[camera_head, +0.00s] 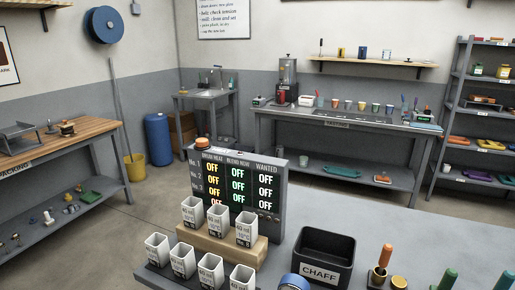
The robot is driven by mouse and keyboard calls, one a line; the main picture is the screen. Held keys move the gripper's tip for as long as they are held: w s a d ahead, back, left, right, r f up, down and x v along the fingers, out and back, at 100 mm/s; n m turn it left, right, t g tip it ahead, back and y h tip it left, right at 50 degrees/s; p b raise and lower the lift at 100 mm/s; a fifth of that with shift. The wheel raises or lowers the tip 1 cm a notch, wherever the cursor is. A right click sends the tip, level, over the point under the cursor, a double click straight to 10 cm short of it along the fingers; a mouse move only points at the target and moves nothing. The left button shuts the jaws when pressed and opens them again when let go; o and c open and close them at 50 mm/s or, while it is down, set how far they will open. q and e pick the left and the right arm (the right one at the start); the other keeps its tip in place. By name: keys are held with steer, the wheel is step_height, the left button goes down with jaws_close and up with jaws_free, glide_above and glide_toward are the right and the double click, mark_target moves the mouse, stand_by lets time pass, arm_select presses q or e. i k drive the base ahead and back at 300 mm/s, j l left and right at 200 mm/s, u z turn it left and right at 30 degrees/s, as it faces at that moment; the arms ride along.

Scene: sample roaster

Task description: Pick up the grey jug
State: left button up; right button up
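I cannot make out a grey jug for certain in the head view. The things on the far benches are too small to tell apart well. Neither of my grippers shows in the head view.
Close by, a grey table (385,235) carries a display board (277,180), several white square cups (246,229), a wooden block (222,246) and a black CHAFF bin (325,253). A wooden-topped bench (85,134) stands left; a grey bench (300,114) stands behind. Floor between is mostly clear.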

mark_target(279, 155)
steer(key=i+j+u, duration=0.2)
steer(key=j+u, duration=0.25)
steer(key=i+j+u, duration=0.3)
steer(key=j+u, duration=0.15)
steer(key=i+j+u, duration=0.3)
steer(key=j+u, duration=0.15)
steer(key=i+j+u, duration=0.2)
steer(key=i+u, duration=0.2)
steer(key=i+j+z, duration=0.1)
steer(key=i, duration=0.3)
steer(key=i+j+z, duration=0.1)
steer(key=i, duration=0.3)
steer(key=i+j+z, duration=0.1)
steer(key=i, duration=0.25)
steer(key=i+l+z, duration=0.2)
steer(key=z, duration=0.25)
steer(key=i+z, duration=0.85)
steer(key=i+j+z, duration=0.15)
steer(key=z, duration=0.25)
steer(key=i+z, duration=0.25)
steer(key=i, duration=0.2)
steer(key=i+j+z, duration=0.25)
steer(key=i, duration=0.2)
steer(key=i+j+z, duration=0.25)
steer(key=i, duration=0.2)
steer(key=i+j+z, duration=0.2)
steer(key=i+j, duration=0.15)
steer(key=i, duration=0.1)
